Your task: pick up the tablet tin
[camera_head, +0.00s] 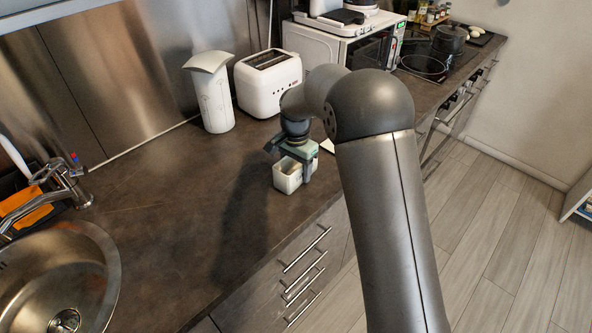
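A small white box (287,180), which I take to be the tablet tin, sits at the countertop's front edge area, right of centre. My gripper (291,165) points down at it from above. One dark finger shows along the box's right side, and another dark part shows at its upper left. My gripper hides part of the box's top and back. I cannot tell whether the fingers touch the box or whether they are open or shut.
The dark countertop (165,215) is clear left of the box. Behind stand a white canister (213,100), a toaster (266,85) and a microwave (335,48). A sink (60,270) with a tap lies at left. Drawers with handles drop below the front edge.

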